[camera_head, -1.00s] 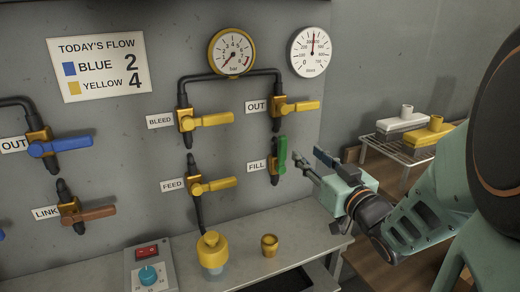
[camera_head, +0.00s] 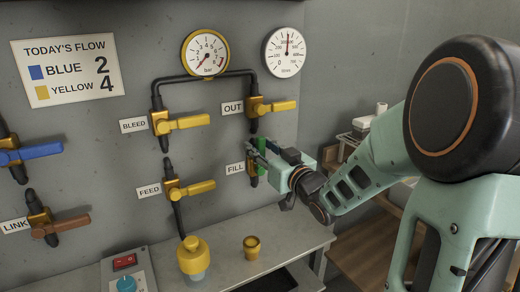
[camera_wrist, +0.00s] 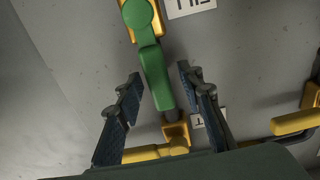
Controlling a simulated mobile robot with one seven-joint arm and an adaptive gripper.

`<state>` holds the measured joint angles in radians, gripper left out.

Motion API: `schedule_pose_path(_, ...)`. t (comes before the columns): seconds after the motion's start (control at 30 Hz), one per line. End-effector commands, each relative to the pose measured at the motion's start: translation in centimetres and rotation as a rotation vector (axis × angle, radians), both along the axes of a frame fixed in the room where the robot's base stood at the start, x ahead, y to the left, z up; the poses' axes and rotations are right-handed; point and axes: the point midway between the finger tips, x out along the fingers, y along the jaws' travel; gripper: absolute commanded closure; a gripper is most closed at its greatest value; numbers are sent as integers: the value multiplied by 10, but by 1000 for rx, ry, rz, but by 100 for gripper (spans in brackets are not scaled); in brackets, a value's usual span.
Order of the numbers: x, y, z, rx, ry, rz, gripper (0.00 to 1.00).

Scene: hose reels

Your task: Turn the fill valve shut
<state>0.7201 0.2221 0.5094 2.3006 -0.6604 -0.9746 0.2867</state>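The fill valve's green handle (camera_head: 254,181) is on the wall panel beside the FILL label (camera_head: 235,168), below the OUT valve. It runs upright along the pipe, partly hidden behind my gripper (camera_head: 262,150). In the wrist view the green handle (camera_wrist: 154,75) lies between the two dark fingers of my gripper (camera_wrist: 159,76), with a gap visible on each side. The gripper is open and holds nothing. The valve's brass body (camera_wrist: 157,28) shows behind the handle at the top of the wrist view.
The yellow OUT handle (camera_head: 278,106) is just above my gripper; it also shows low in the wrist view (camera_wrist: 155,152). The yellow FEED handle (camera_head: 192,188) and BLEED handle (camera_head: 190,122) are to the left. A brass cup (camera_head: 252,246) stands on the bench below.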

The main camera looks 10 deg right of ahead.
Motion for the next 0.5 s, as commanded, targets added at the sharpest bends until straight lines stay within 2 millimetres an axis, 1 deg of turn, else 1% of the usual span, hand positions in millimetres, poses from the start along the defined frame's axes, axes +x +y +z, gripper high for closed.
schedule_pose_path(0.27, 1, 1, 0, 0, 0, 0, 65)
schedule_pose_path(0.5, 1, 0, 0, 0, 0, 0, 92)
